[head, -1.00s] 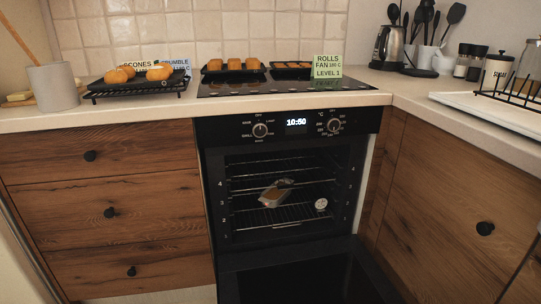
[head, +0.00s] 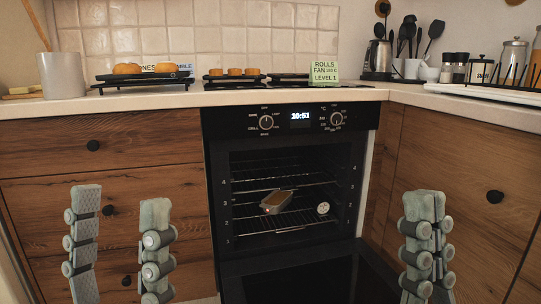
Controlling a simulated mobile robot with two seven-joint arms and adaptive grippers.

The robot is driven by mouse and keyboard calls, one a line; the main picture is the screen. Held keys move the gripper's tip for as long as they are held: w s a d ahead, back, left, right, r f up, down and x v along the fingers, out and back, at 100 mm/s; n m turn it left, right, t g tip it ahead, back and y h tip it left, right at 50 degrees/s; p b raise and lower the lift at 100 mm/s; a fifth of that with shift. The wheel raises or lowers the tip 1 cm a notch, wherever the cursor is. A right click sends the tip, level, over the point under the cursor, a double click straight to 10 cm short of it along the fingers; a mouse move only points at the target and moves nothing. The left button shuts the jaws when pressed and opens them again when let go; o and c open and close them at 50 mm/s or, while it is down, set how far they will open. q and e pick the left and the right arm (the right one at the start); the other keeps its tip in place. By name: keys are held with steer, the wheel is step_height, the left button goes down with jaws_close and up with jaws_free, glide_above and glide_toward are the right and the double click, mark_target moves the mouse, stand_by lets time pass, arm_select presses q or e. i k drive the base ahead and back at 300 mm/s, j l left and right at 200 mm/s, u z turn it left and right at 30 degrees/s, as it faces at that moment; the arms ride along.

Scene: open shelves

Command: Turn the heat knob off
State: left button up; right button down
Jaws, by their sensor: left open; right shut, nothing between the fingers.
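The black oven front panel holds two round knobs. The right knob (head: 336,118) has a °C mark and number markings around it; its exact pointer setting is too small to read. The left knob (head: 266,122) has word labels around it. A lit clock (head: 300,116) between them reads 10:51. My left gripper (head: 120,198) is open and empty, in front of the left drawers, below and left of the knobs. My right gripper (head: 425,203) is shut and empty, in front of the right cabinet, below and right of the knobs. Neither touches a knob.
The oven door (head: 300,281) is folded down. Trays of rolls (head: 234,74) and a green card (head: 324,73) stand above. The space before the panel is clear.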

mark_target(336, 118)
steer(key=i+j+z, duration=0.1)
steer(key=z, duration=1.8)
steer(key=j, duration=0.65)
steer(key=i+z, duration=0.05)
